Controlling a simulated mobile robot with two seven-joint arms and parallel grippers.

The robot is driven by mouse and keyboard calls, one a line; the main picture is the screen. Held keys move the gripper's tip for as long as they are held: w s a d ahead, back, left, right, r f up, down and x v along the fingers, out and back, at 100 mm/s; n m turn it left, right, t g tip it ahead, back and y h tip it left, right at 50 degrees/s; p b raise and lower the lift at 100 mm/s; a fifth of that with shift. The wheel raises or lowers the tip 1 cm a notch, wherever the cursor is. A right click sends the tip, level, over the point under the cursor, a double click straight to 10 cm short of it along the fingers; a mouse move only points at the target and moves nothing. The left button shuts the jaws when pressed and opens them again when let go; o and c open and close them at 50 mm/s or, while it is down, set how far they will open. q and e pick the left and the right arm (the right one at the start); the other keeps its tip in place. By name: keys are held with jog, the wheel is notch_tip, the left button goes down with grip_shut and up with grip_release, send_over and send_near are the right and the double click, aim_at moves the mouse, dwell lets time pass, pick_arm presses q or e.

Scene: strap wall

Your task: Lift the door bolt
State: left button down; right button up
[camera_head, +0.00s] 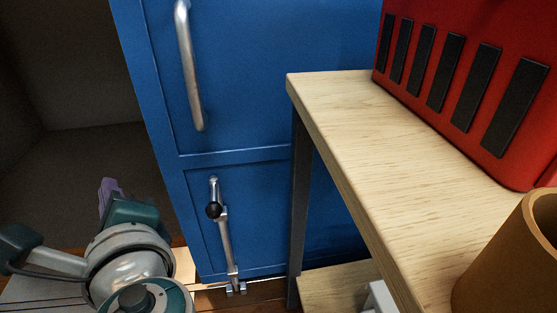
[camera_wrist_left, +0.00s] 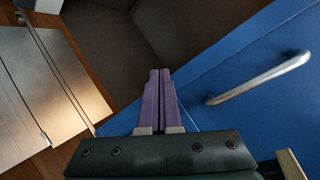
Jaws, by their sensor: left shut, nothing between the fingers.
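The door bolt (camera_head: 224,240) is a silver rod with a black knob (camera_head: 213,210), mounted upright on the lower panel of the blue door (camera_head: 240,130). Its lower end reaches a small metal bracket (camera_head: 235,287) near the floor. My left gripper (camera_head: 108,184) is left of the door and apart from the bolt, partly hidden behind its own wrist. In the left wrist view its purple fingers (camera_wrist_left: 160,75) are shut together with nothing between them. The blue door (camera_wrist_left: 205,115) also shows there, but I cannot see the bolt. My right gripper is not in view.
A long silver handle (camera_head: 190,70) stands out from the door above the bolt; it also shows in the left wrist view (camera_wrist_left: 260,80). A wooden shelf unit (camera_head: 335,110) stands close right, bearing a red case (camera_head: 480,60) and a brown cylinder (camera_head: 505,265). Left of the door is a dark opening.

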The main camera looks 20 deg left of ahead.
pick_arm(q)
jog(key=w+d+f+m+t+b, duration=0.2)
jog(key=d+f+m+t+b, duration=0.1)
jog(key=f+b, duration=0.7)
jog(key=w+d+f+m+t+b, duration=0.3)
jog(key=f+m+b, duration=0.2)
jog(key=f+b, duration=0.5)
jog(key=w+d+f+m+t+h+b, duration=0.1)
jog(key=w+d+f+m+t+b, duration=0.1)
jog(key=f+b, duration=0.7)
jog(key=d+m+t+b, duration=0.1)
jog(key=m+t+b, duration=0.1)
jog(key=m+b, duration=0.1)
jog(key=shift+w+f+b, duration=0.35)
jog(key=shift+f+b, duration=0.05)
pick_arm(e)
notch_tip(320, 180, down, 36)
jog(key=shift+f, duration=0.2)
pick_arm(q)
jog(key=w+a+r+b, duration=0.2)
jog(key=w+a+r, duration=0.3)
jog(key=w+r, duration=0.2)
jog(key=shift+a+r, duration=0.2)
jog(key=shift+a, duration=0.1)
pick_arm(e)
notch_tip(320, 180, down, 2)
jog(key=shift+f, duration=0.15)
